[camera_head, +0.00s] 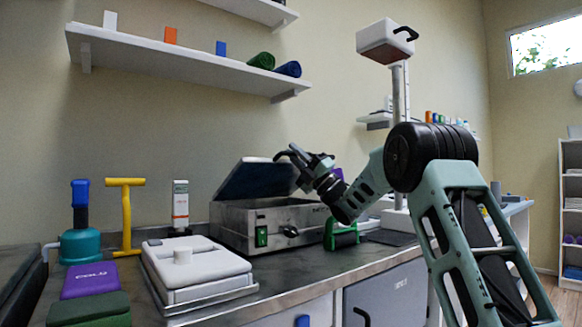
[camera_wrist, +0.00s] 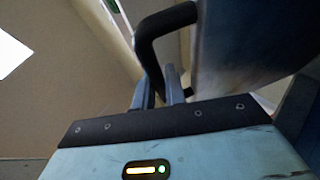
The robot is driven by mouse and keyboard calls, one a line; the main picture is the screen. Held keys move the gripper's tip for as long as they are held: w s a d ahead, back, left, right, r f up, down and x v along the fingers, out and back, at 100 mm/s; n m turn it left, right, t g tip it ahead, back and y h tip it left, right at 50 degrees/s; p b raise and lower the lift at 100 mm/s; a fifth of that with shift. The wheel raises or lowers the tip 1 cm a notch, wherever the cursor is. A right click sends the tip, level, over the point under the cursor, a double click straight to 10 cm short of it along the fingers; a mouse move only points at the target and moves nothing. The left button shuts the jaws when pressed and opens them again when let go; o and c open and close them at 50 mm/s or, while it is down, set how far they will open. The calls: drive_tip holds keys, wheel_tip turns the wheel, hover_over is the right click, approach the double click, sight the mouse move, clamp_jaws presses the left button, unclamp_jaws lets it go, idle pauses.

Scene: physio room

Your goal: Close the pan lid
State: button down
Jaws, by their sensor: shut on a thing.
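The pan (camera_head: 225,229) is a metal box with a green switch and a dark knob on its front, standing on the counter against the wall. Its lid (camera_head: 250,181) is raised, tilted up and partly open, with a dark inner or upper face. My gripper (camera_head: 296,160) is at the lid's right upper edge, shut on the black lid handle (camera_wrist: 146,55). In the wrist view the handle passes between my fingers (camera_wrist: 160,96), and the lid (camera_wrist: 232,45) fills the right side. My gripper hides part of the handle in the head view.
A white lidded tray (camera_head: 195,262) stands in front of the pan. A green-framed roller (camera_head: 342,236) is right of it. A tube (camera_head: 180,205), a yellow T-shaped tool (camera_head: 126,215) and a teal-based bottle (camera_head: 81,245) stand left. A shelf (camera_head: 180,55) hangs above.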

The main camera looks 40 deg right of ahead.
wheel_tip(320, 180, down, 7)
drive_tip(key=s+b, duration=0.2)
drive_tip(key=b, duration=0.6)
drive_tip(key=shift+s+r+b, duration=0.2)
drive_tip(key=shift+s+b, duration=0.15)
drive_tip(key=shift+d, duration=0.1)
drive_tip(key=c, duration=1.5)
unclamp_jaws()
drive_tip(key=shift+o, duration=0.2)
drive_tip(key=shift+r, duration=0.1)
